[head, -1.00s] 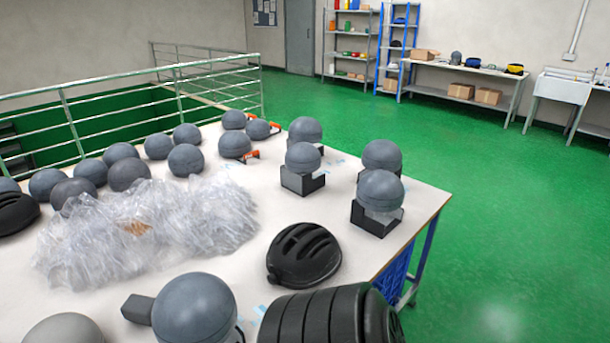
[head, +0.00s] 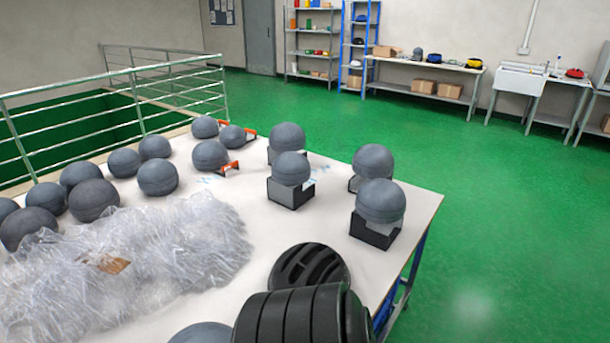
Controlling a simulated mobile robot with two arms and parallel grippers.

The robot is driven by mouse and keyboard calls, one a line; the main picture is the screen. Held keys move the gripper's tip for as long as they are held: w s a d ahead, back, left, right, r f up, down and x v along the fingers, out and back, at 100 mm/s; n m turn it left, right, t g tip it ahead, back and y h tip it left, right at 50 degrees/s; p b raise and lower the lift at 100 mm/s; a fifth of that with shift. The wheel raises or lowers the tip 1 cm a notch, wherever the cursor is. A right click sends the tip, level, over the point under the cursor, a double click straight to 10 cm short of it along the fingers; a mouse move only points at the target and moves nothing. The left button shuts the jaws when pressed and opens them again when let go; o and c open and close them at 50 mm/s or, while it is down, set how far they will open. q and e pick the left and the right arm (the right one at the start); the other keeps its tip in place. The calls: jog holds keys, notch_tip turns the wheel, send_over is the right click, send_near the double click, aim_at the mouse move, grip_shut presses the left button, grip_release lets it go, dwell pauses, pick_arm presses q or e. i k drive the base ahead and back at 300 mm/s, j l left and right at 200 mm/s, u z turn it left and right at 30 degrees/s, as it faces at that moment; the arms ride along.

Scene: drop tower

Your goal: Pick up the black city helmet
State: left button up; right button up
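A black vented helmet (head: 310,265) sits on the near right part of the white table (head: 410,212), close to its right edge. Its lower near side is hidden by a black ribbed shape in the foreground. I cannot tell whether it is the city helmet. Neither of my grippers can be made out in the head view.
Grey head forms (head: 380,203), some on dark stands, stand along the table. A heap of clear plastic wrap (head: 180,245) covers its near left. A railing (head: 160,80) runs behind. Green floor (head: 500,200) to the right is open. Small helmets stand on a far bench (head: 430,67).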

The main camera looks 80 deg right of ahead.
aim_at(306, 264)
jog(key=z, duration=1.6)
